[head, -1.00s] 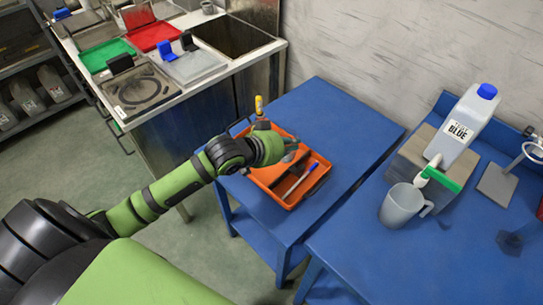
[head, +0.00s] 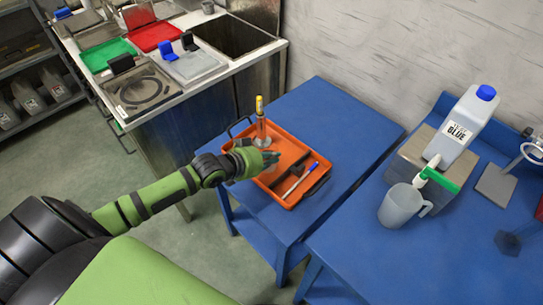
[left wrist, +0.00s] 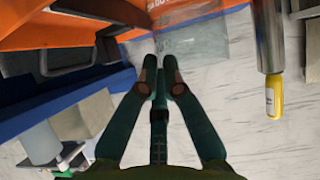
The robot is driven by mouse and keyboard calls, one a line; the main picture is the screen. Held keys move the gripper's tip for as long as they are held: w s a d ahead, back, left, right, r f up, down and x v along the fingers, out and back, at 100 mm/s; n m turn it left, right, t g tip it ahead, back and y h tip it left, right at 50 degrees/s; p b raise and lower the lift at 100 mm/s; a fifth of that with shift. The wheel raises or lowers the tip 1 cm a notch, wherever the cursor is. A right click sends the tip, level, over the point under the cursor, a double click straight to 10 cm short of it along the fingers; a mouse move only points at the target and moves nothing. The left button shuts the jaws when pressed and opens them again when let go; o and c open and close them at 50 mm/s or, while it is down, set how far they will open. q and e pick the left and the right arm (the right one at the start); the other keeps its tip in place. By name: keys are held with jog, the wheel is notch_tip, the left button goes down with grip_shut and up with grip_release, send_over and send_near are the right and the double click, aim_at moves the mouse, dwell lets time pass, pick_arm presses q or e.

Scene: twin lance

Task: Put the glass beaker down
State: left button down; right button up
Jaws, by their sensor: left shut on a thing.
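My left gripper (head: 266,159) is low over the left part of the orange tray (head: 312,188), which lies on the blue table. In the left wrist view the fingers (left wrist: 160,75) come close together at a clear, see-through body, the glass beaker (left wrist: 200,45), and are shut on it. The beaker's outline is faint, and the orange tray shows behind it. I cannot make the beaker out clearly in the head view. I cannot tell whether it touches the tray floor.
A yellow-topped upright tool (head: 260,108) stands close behind the gripper; it also shows in the left wrist view (left wrist: 272,95). Pens (head: 298,182) lie in the tray's right part.

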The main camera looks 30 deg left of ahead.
pick_arm(q)
jog(key=shift+f, duration=0.15)
jog(key=c, duration=1.4)
grip_release()
jog(key=shift+r, duration=0.2)
jog(key=shift+s+a+r, duration=0.1)
jog(key=shift+s+a, duration=0.05)
jog(key=shift+s, duration=0.25)
jog(key=v, duration=1.1)
jog(key=shift+r+p, duration=0.1)
jog(key=shift+p, duration=0.3)
